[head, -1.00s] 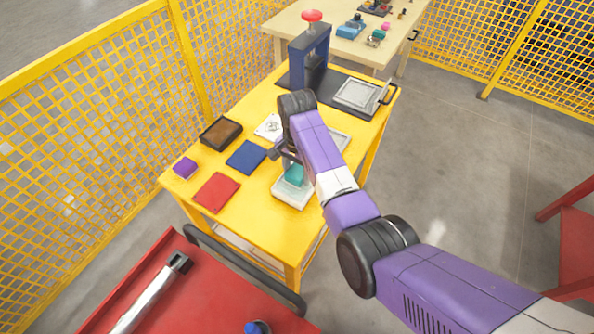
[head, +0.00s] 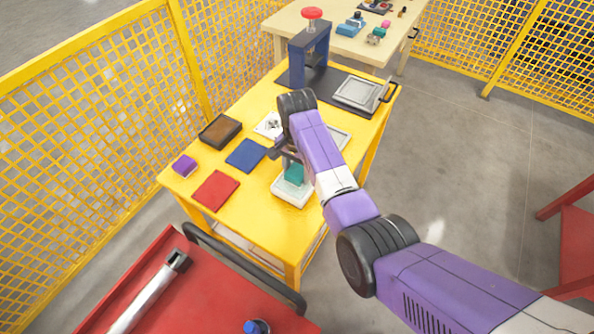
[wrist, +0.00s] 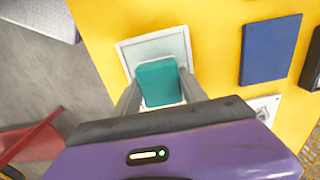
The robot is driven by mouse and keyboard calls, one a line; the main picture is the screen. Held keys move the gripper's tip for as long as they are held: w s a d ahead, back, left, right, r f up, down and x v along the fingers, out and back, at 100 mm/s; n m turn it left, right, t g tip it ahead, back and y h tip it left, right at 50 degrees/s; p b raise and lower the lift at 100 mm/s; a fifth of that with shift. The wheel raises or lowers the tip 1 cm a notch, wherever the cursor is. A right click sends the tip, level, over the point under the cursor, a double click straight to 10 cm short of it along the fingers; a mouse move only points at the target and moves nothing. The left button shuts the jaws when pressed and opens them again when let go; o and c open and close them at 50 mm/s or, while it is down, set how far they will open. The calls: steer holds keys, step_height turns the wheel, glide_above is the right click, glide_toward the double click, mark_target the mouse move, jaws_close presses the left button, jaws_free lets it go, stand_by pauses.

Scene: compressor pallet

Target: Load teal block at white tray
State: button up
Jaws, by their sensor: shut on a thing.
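The teal block (head: 294,175) is between the fingers of my gripper (wrist: 158,90), which is shut on it. The block also shows in the wrist view (wrist: 157,76), over the white tray (wrist: 128,52). In the head view the white tray (head: 291,197) lies at the right front edge of the yellow table. Part of the tray is hidden by the block and my gripper. I cannot tell whether the block touches the tray floor or hangs just above it.
On the yellow table (head: 255,215) are a red mat (head: 215,190), a blue mat (head: 246,155), a purple block (head: 184,166) and a dark tray (head: 220,131). A blue press (head: 310,52) stands at the back. Yellow mesh fencing (head: 95,125) runs along the left.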

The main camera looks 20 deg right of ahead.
mark_target(297, 171)
steer(key=shift+f, duration=0.5)
stand_by(1.4)
step_height(297, 171, up, 5)
steer(key=p, duration=0.4)
steer(key=shift+r, duration=1.05)
stand_by(0.3)
